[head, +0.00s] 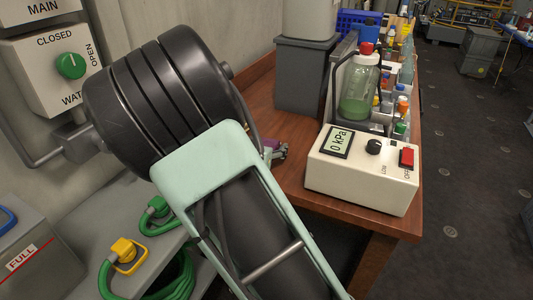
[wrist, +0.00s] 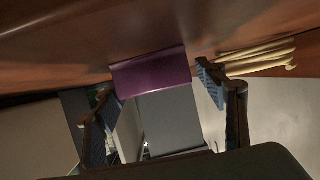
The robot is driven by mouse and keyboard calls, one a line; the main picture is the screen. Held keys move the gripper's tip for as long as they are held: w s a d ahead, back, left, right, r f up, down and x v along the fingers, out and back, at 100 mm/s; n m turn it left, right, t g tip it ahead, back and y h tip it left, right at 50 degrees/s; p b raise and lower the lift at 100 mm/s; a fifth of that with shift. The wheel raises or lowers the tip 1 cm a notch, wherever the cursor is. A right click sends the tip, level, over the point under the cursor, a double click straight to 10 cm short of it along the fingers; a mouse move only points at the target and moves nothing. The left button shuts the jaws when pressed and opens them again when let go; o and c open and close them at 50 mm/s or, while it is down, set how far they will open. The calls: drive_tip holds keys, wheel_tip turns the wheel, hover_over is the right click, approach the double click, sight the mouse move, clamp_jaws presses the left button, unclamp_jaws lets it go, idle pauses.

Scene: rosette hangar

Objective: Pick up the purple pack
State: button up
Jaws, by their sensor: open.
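The purple pack (wrist: 152,74) shows in the wrist view between the two fingers of my gripper (wrist: 154,84), near the fingertips. The fingers stand apart on either side of it. The left finger looks close to its edge; I cannot tell if it touches. In the head view, a small bit of purple (head: 270,144) shows at the wooden table's left side, mostly hidden by my arm. My gripper is mostly hidden there too, with only a small part (head: 281,151) showing.
The wooden table (head: 300,177) holds a white pressure box (head: 362,172), a green-filled bottle (head: 358,88) and a grey bin (head: 305,80). Several small bottles stand behind. In the wrist view, several pale yellow sticks (wrist: 258,58) lie right of the gripper.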

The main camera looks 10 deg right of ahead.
drive_tip(key=shift+c, duration=0.4)
drive_tip(key=c, duration=1.2)
drive_tip(key=shift+r, duration=0.15)
